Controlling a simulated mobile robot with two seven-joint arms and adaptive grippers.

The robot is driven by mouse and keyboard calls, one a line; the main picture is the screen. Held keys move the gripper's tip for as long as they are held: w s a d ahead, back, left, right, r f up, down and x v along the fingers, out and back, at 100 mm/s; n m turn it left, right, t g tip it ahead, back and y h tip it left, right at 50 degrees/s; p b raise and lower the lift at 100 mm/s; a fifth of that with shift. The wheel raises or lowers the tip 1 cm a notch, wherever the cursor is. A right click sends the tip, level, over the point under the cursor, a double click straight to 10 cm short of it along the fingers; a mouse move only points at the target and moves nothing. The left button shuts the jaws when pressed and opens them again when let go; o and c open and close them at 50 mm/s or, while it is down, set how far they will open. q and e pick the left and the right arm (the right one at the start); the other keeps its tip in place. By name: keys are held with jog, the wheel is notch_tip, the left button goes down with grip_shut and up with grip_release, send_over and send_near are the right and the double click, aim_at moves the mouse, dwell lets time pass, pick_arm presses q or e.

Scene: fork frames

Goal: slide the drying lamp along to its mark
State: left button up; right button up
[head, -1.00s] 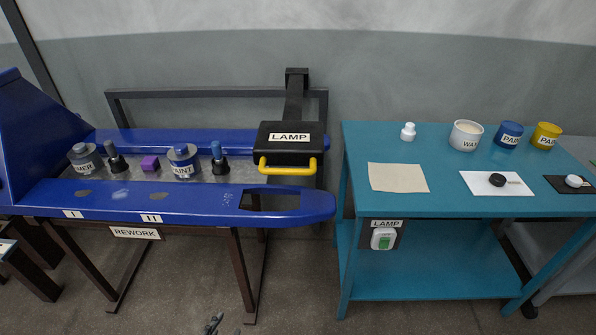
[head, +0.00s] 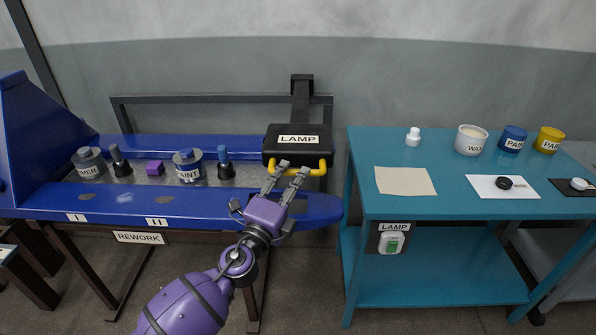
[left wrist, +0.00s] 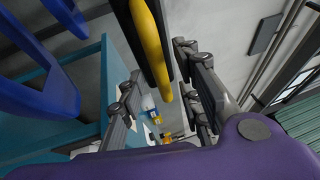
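The drying lamp (head: 297,149) is a black box labelled LAMP with a yellow handle (head: 313,173) along its front. It hangs at the right end of the blue bench on a dark arm from a rail (head: 205,97). Labels I (head: 76,217) and II (head: 156,222) sit on the bench's front edge. My left gripper (head: 293,168) is at the handle with its fingers apart. In the left wrist view the yellow handle (left wrist: 152,45) runs between the open fingers, and I see no clear grip on it. My right gripper is not in view.
Jars, dark bottles (head: 224,165) and a purple block (head: 155,167) stand on the bench left of the lamp. A teal table (head: 400,207) to the right carries pots and sheets. A switch labelled LAMP (head: 391,242) hangs below its top.

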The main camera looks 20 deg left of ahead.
aim_at(295, 175)
pick_arm(q)
jog(key=shift+x, duration=1.15)
jog(key=shift+w, duration=0.35)
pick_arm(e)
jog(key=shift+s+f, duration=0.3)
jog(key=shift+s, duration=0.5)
pick_arm(q)
jog(key=shift+c, duration=0.5)
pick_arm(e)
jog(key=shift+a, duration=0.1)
pick_arm(q)
grip_shut()
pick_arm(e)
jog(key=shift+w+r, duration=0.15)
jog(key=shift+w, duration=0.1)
